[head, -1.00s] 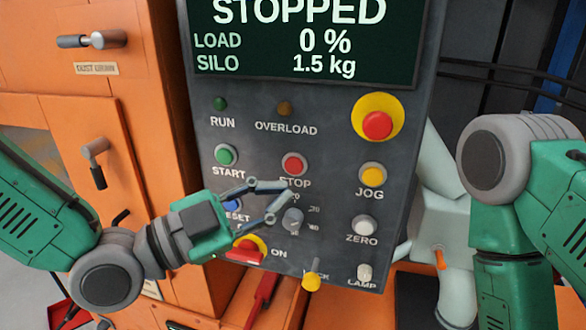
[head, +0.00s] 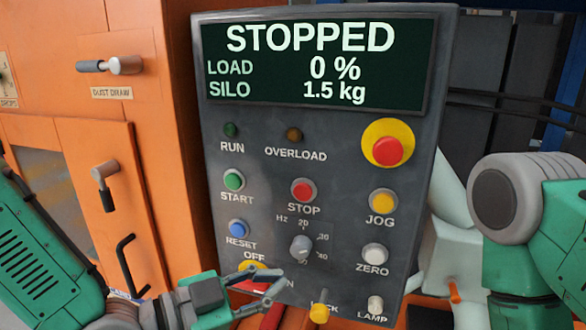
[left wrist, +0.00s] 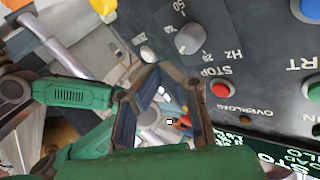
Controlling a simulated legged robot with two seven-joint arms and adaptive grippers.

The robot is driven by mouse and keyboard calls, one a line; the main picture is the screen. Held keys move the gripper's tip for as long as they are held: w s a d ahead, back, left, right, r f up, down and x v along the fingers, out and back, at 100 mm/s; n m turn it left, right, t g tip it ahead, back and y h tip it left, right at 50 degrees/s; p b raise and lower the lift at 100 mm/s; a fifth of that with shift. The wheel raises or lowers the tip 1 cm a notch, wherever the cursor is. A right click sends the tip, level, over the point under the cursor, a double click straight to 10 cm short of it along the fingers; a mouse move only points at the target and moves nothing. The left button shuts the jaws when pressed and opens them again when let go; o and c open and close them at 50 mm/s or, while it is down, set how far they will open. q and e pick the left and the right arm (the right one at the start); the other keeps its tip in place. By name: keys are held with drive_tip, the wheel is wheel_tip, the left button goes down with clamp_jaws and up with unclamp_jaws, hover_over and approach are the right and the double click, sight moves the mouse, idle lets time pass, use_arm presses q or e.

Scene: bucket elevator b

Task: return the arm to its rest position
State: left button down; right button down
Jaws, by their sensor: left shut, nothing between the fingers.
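My left gripper (head: 281,284) is low in front of the control panel (head: 340,190), over the area of the red switch (head: 247,285) marked OFF, which it partly hides. Its fingers are shut with nothing between them. In the left wrist view the fingers (left wrist: 160,85) show in front of the panel's edge, with the grey knob (left wrist: 190,38) above them. The left arm (head: 45,255) comes in from the lower left. My right arm (head: 530,215) is bent at the right edge; its gripper is outside the view.
The panel screen (head: 320,65) reads STOPPED, load 0 %, silo 1.5 kg. Buttons, a dial (head: 302,247) and a yellow lock pin (head: 319,308) stick out of the panel. An orange cabinet (head: 150,150) with protruding handles (head: 112,65) stands at the left.

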use_arm(q)
drive_tip(key=s+a+f+n+g+y+b, duration=0.1)
drive_tip(key=s+a+f+n+y, duration=0.15)
drive_tip(key=f, duration=0.65)
drive_tip(key=s+a+f+n+g+y+b, duration=0.1)
drive_tip(key=s+a+f+n+y+b, duration=0.15)
drive_tip(key=f, duration=0.55)
drive_tip(key=s+a+f+n+g+y+b, duration=0.1)
drive_tip(key=a+f+n+y, duration=0.2)
drive_tip(key=f, duration=0.6)
drive_tip(key=s+a+f+n+g+y+b, duration=0.4)
drive_tip(key=s+a+f+n+g+y, duration=0.1)
drive_tip(key=s+a+f, duration=1.1)
drive_tip(key=a+n+y, duration=0.1)
drive_tip(key=n, duration=0.1)
drive_tip(key=shift+a+f+n, duration=0.2)
drive_tip(key=shift+a+n, duration=0.1)
drive_tip(key=shift+w, duration=0.15)
drive_tip(key=shift+d, duration=0.1)
